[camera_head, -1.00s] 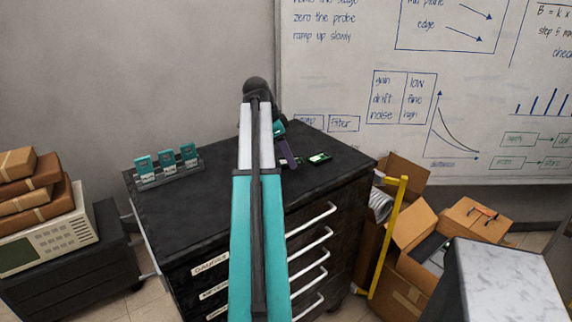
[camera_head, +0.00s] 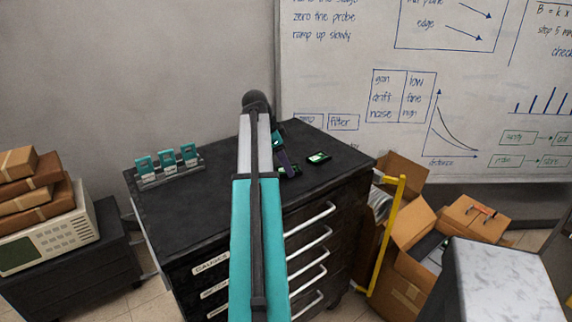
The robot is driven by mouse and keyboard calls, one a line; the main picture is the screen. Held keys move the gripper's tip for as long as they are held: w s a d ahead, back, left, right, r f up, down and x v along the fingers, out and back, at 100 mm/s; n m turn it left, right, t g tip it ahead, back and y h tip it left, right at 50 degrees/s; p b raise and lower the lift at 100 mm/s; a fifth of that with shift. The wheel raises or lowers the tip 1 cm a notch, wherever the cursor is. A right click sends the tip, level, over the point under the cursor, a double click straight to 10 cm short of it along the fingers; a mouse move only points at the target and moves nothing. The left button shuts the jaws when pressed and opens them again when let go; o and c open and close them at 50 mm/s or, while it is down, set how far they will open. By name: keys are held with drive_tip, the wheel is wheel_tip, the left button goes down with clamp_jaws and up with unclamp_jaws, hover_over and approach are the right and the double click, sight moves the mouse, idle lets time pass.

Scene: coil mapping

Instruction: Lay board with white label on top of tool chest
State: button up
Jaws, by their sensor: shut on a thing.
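The black tool chest (camera_head: 220,185) stands in the middle, its flat top facing up. My gripper (camera_head: 290,167) is over the right part of that top, partly hidden behind my arm. It is shut on a small dark green board (camera_head: 296,169), of which only an edge shows; whether it has a white label I cannot tell. I cannot tell whether this board touches the top. Another small green board (camera_head: 319,158) with a pale patch lies on the chest top just right of my gripper.
A rack with several teal-topped pieces (camera_head: 168,168) stands at the chest's back left. Boxes on a beige instrument (camera_head: 45,240) are at far left. A yellow bar (camera_head: 388,235) and open cartons (camera_head: 412,225) stand right of the chest. The chest top's left middle is clear.

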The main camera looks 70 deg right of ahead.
drive_tip(key=o, duration=1)
drive_tip(key=shift+o, duration=0.2)
drive_tip(key=b+v, duration=0.2)
drive_tip(key=v, duration=1)
